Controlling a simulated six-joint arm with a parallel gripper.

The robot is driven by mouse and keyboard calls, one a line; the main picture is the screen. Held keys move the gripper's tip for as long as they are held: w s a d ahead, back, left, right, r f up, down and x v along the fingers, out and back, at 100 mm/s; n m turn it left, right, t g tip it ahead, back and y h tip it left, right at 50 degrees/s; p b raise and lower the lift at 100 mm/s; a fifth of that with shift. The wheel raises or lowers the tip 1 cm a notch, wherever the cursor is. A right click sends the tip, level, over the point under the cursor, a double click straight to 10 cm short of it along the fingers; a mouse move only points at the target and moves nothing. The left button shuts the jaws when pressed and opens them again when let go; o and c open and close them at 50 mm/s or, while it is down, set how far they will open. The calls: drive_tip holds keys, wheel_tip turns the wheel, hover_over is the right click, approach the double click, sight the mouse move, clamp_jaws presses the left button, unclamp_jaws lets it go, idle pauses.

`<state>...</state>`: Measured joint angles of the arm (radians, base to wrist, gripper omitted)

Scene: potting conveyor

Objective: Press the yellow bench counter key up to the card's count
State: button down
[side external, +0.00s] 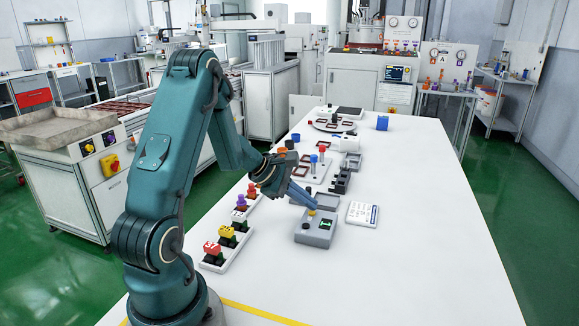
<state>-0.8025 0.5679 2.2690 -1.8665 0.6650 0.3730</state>
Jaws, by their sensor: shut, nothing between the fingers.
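The bench counter is a grey box (314,235) on the white table, with a small green display (326,224) on its top. Its yellow key (311,212) shows at the back of the box, close to my fingertips. My gripper (309,205) is shut and empty, tilted down over the key. I cannot tell whether the fingertips touch it. A white card (362,213) with a dark blue edge and small printed lines lies just right of the counter. Its writing and the display's number are too small to read.
A white strip (232,243) with red, yellow and purple items on dark bases stands left of the counter. Behind the gripper are a black fixture (341,178), a rack with red and blue-topped tubes (318,165) and a blue cup (382,122). The table's right side is clear.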

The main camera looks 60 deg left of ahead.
drive_tip(key=shift+r, duration=0.45)
drive_tip(key=shift+r, duration=2.55)
idle(0.7)
wheel_tip(320, 180, up, 4)
drive_tip(key=shift+f, duration=0.1)
drive_tip(key=shift+f, duration=0.15)
drive_tip(key=shift+f, duration=4.3)
drive_tip(key=shift+f, duration=0.15)
